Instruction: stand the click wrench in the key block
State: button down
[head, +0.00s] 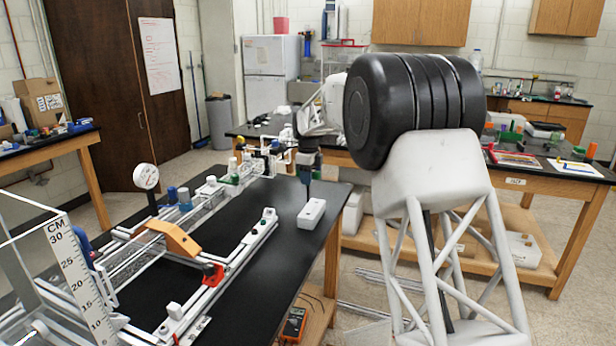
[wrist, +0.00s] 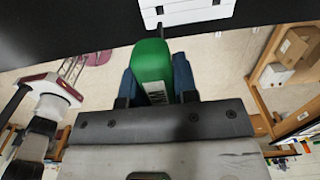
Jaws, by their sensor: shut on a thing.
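The click wrench (wrist: 152,66) shows in the wrist view as a green body with a printed label and a thin dark tip. My gripper (head: 307,166) is shut on it, with a blue finger on each side of the green body. The white key block (head: 311,213) lies on the black table top near its right edge. The key block also shows at the top of the wrist view (wrist: 188,12), with dark slots in it. The wrench tip points at the block's near edge in that view. I cannot tell whether they touch. In the head view the wrench is hard to make out.
An aluminium extrusion frame (head: 240,245) with an orange bracket (head: 173,238) and red clamp (head: 213,274) fills the table left of the block. A dial gauge (head: 146,177) stands behind it. Black table top (head: 262,285) is bare in front of the block.

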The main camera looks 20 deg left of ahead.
aim_at(308, 198)
jog(key=shift+f, duration=2.05)
jog(key=shift+f, duration=2.25)
jog(key=c, duration=0.8)
grip_release()
jog(key=shift+r, duration=3.9)
jog(key=shift+d, duration=0.1)
